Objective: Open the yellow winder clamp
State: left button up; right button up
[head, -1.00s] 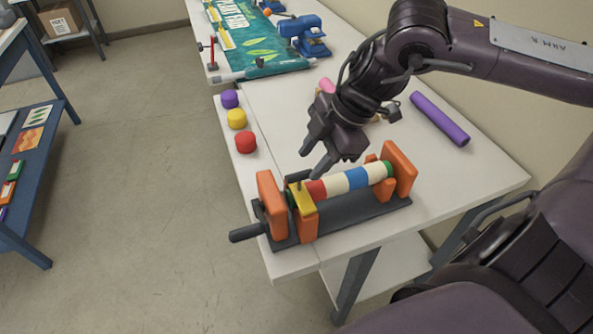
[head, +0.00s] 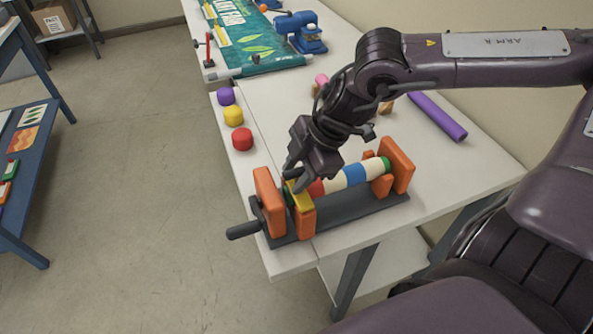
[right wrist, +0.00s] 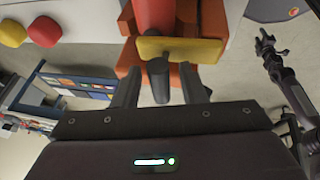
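The yellow winder clamp (head: 300,201) lies flat across the top of the left orange support of the winder (head: 345,212). It also shows in the right wrist view (right wrist: 185,49), with a dark round knob (right wrist: 158,80) standing on it. My right gripper (head: 294,182) is just above the clamp and partly hides it in the head view. In the right wrist view its two fingers (right wrist: 164,92) are apart, one on each side of the knob, with gaps visible. My left arm's gripper (right wrist: 266,45) seems to show small at the right of the wrist view.
A striped roll (head: 350,177) lies in the winder. A crank handle (head: 243,230) sticks out at the left. A purple tube (head: 438,116) lies behind. A green banner (head: 255,45) is at the far end.

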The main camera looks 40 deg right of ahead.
grip_shut()
pick_arm(q)
jog(key=shift+s, duration=0.1)
